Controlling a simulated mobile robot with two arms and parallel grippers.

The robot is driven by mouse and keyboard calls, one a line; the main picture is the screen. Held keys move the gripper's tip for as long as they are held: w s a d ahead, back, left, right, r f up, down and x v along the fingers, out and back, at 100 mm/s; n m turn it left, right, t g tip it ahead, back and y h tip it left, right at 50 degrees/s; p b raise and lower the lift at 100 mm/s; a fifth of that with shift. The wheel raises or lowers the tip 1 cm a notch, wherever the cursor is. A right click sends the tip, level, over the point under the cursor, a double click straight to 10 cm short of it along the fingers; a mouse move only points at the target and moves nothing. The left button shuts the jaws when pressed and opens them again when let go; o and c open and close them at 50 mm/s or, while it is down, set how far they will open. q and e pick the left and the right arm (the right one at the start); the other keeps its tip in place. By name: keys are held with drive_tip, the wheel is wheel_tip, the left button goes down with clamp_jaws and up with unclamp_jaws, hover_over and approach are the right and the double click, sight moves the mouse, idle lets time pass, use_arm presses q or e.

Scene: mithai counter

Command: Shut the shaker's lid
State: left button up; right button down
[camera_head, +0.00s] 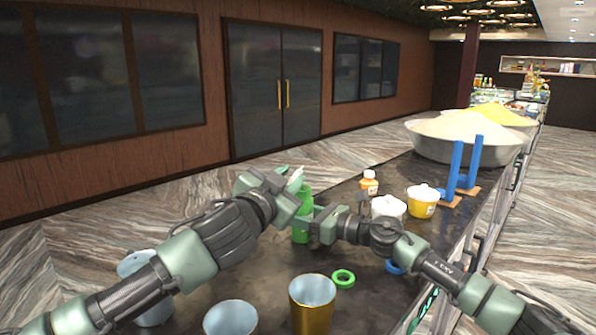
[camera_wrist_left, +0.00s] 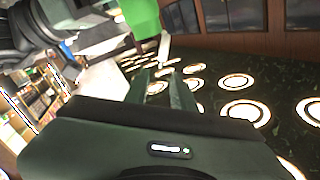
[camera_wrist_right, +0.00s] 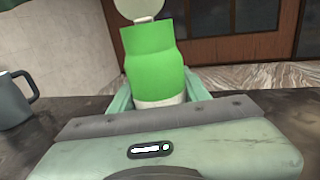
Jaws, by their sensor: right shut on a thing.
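The green shaker (camera_head: 302,205) stands upright over the dark counter, and its body fills the middle of the right wrist view (camera_wrist_right: 152,62). Its pale lid (camera_wrist_right: 140,8) is tipped up and open on a small hinge at the top. My right gripper (camera_wrist_right: 160,98) is shut on the shaker's lower part, around a whitish band. My left gripper (camera_head: 287,175) is beside the shaker's top, near the lid, with its fingers apart. In the left wrist view its two fingers (camera_wrist_left: 162,92) have a gap between them, and the green shaker shows at the top.
A gold cup (camera_head: 312,300), a grey cup (camera_head: 230,320) and a green ring (camera_head: 343,278) are in front. A white pot (camera_head: 388,208), a yellow tub (camera_head: 422,203), an orange bottle (camera_head: 369,184) and blue posts (camera_head: 456,168) stand right. A grey mug (camera_wrist_right: 12,105) is left of the shaker.

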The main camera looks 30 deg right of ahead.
sight(301, 168)
use_arm(q)
drive_tip(key=shift+x, duration=2.6)
clamp_jaws()
